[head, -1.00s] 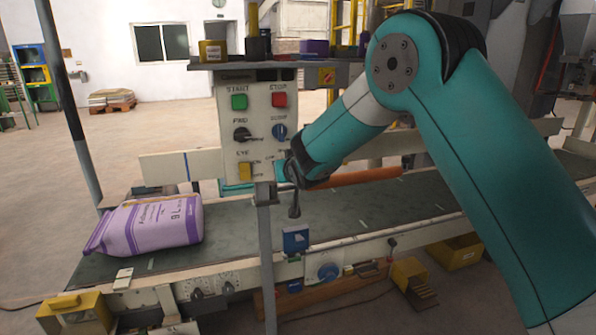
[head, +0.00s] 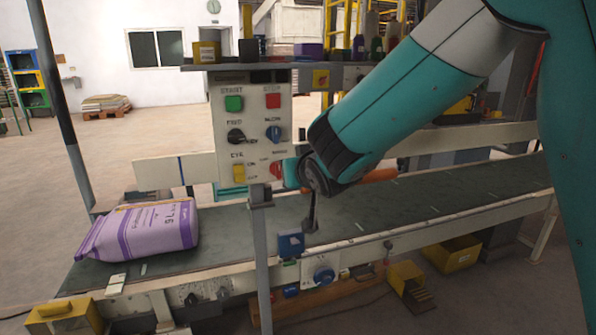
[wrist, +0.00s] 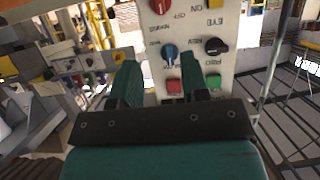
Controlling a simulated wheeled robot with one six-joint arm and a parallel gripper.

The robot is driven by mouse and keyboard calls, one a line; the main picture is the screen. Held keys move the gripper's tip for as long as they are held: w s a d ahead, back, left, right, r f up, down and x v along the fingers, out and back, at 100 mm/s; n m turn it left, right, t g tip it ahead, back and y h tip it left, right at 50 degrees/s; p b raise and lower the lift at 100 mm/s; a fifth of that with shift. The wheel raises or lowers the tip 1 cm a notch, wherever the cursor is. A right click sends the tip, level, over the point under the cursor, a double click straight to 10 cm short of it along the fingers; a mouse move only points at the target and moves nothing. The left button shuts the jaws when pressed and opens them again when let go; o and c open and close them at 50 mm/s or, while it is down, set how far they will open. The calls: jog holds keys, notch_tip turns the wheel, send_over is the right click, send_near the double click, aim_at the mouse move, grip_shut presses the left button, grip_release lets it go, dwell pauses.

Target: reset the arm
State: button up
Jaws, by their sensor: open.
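My teal arm reaches in from the right in the head view, its wrist beside the lower right edge of the control panel (head: 250,115). My gripper shows end-on and is mostly hidden there by the wrist; a dark finger part (head: 311,222) hangs below it, in front of the conveyor belt. In the wrist view my gripper (wrist: 160,75) is open, its two teal fingers apart with nothing between them. The panel (wrist: 218,20) appears upside down beyond the fingers, with its blue knob (wrist: 169,53) and red button (wrist: 174,85) seen between them.
A purple sack (head: 150,232) lies on the left of the conveyor belt (head: 425,195). A grey post (head: 263,270) holds the panel up. A shelf (head: 225,66) with small boxes and bottles is above it. A small blue box (head: 291,243) sits at the belt's near edge.

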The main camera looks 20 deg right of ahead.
jog(key=s+a+r+n+g+y+p, duration=0.1)
jog(key=s+r+n+g+p, duration=0.1)
jog(key=s, duration=0.9)
jog(key=s+a+r+n+g+y+p, duration=0.1)
jog(key=s+a+r+n+g+p, duration=0.1)
jog(key=s+r+g+p, duration=0.2)
jog(key=s+a+r+n+g+y+p, duration=0.1)
jog(key=s+g+p, duration=0.4)
jog(key=s, duration=1.3)
notch_tip(320, 180, up, 3)
jog(key=n+g+y, duration=0.1)
jog(key=n+g, duration=0.1)
jog(key=shift+s+a+f+g, duration=0.15)
jog(key=shift+s+a+g, duration=0.05)
jog(key=shift+a+g, duration=0.1)
